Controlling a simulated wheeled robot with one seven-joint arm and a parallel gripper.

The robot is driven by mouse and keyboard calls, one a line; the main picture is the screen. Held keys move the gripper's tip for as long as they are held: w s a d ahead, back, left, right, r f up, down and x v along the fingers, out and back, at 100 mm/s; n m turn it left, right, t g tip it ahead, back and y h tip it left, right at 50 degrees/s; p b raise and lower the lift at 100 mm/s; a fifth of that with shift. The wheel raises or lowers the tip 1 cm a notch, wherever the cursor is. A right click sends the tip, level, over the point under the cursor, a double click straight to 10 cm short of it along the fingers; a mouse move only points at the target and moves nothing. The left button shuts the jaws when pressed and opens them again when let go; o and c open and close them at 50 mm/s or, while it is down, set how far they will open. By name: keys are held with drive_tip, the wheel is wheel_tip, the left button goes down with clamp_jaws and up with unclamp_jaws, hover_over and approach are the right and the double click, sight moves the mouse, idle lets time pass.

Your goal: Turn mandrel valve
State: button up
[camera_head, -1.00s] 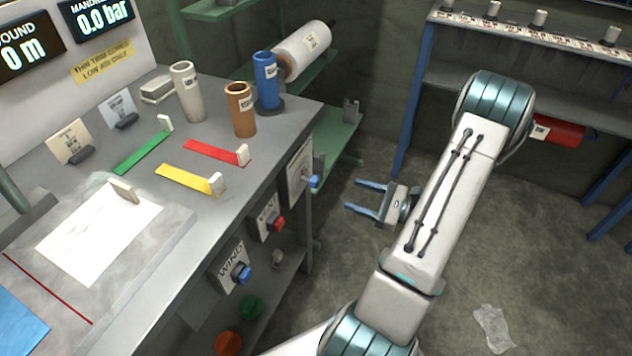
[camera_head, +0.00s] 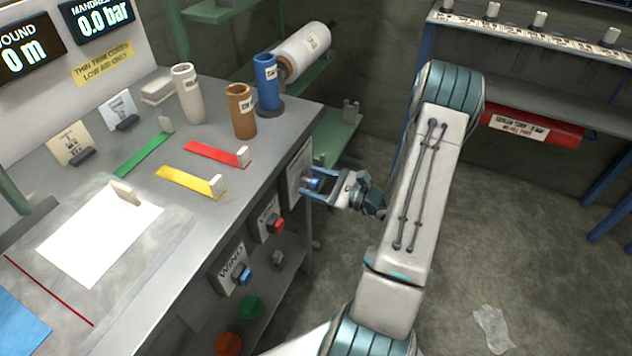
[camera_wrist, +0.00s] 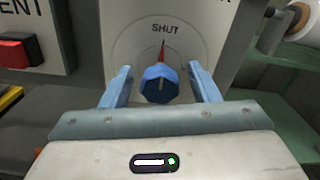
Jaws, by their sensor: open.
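The mandrel valve is a blue knob (camera_wrist: 160,84) on a pale panel (camera_wrist: 205,22) in the wrist view. A red pointer on it aims up at the word SHUT. My gripper (camera_wrist: 163,88) is open, with one blue finger on each side of the knob. A gap shows between the knob and each finger. In the head view my gripper (camera_head: 312,183) is at the panel (camera_head: 297,172) on the bench's right face, and the knob is mostly hidden among the fingers.
A red VENT button (camera_wrist: 20,52) is to the left of the valve, and a blue WIND knob (camera_head: 242,274) is lower on the bench face. A green shelf (camera_head: 338,130) stands behind my gripper. The floor (camera_head: 480,240) right of my arm is mostly clear.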

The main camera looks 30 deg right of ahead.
drive_tip(key=c, duration=1)
drive_tip(key=shift+o, duration=0.2)
drive_tip(key=shift+r+m, duration=0.1)
drive_tip(key=shift+m, duration=0.2)
drive_tip(key=m+p, duration=0.3)
drive_tip(key=shift+r+m, duration=0.1)
drive_tip(key=shift+m, duration=0.2)
drive_tip(key=m+p, duration=0.3)
drive_tip(key=m, duration=0.1)
drive_tip(key=shift+d, duration=0.1)
drive_tip(key=m+p, duration=0.3)
drive_tip(key=m, duration=0.2)
drive_tip(key=shift+m, duration=0.4)
drive_tip(key=shift+f+m+p, duration=0.2)
drive_tip(key=shift+m+p, duration=0.65)
drive_tip(key=shift+m, duration=1.05)
drive_tip(key=shift+d, duration=0.1)
